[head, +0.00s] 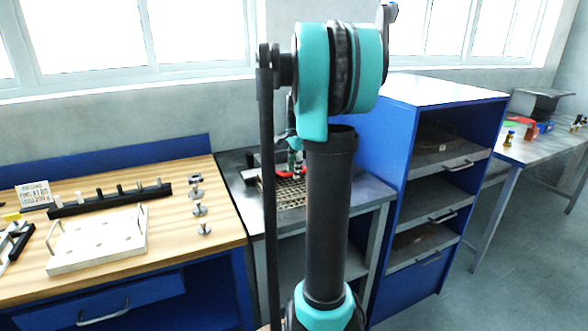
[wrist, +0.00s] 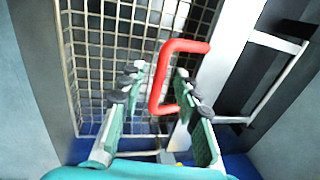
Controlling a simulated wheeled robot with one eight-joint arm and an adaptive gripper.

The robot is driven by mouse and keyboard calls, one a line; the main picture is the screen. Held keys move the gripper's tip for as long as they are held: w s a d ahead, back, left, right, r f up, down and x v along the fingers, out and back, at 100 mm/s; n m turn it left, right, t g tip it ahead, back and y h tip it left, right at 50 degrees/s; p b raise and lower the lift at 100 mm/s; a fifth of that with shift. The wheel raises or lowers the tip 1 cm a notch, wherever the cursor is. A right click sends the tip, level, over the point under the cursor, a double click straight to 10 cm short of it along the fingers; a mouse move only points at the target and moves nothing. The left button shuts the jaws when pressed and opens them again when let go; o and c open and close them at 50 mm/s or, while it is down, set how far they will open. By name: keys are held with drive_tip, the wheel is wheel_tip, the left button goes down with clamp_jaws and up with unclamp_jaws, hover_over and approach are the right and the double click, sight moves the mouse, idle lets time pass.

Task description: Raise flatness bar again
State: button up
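A red U-shaped handle (wrist: 158,80) shows in the wrist view, with its ends toward a pale grey bar (wrist: 222,62) at the edge of the mesh belt (wrist: 110,45). I take this bar to be the flatness bar. My gripper (wrist: 158,75) is open, its two green-padded fingers spread. The handle's long side lies between the fingers, nearer the right one, and its ends reach past that finger. I see no clear contact. In the head view, the mesh (head: 291,194) lies on a grey bench, and my arm hides most of the gripper and bar.
A wooden-topped bench (head: 180,180) at left holds a white plate with handles (head: 97,240), a black pegged rail (head: 110,198) and several small metal parts. A blue shelf unit (head: 400,200) stands right of the grey bench. In the wrist view, a metal bracket (wrist: 275,85) is at right.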

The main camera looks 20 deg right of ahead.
clamp_jaws()
idle(0.3)
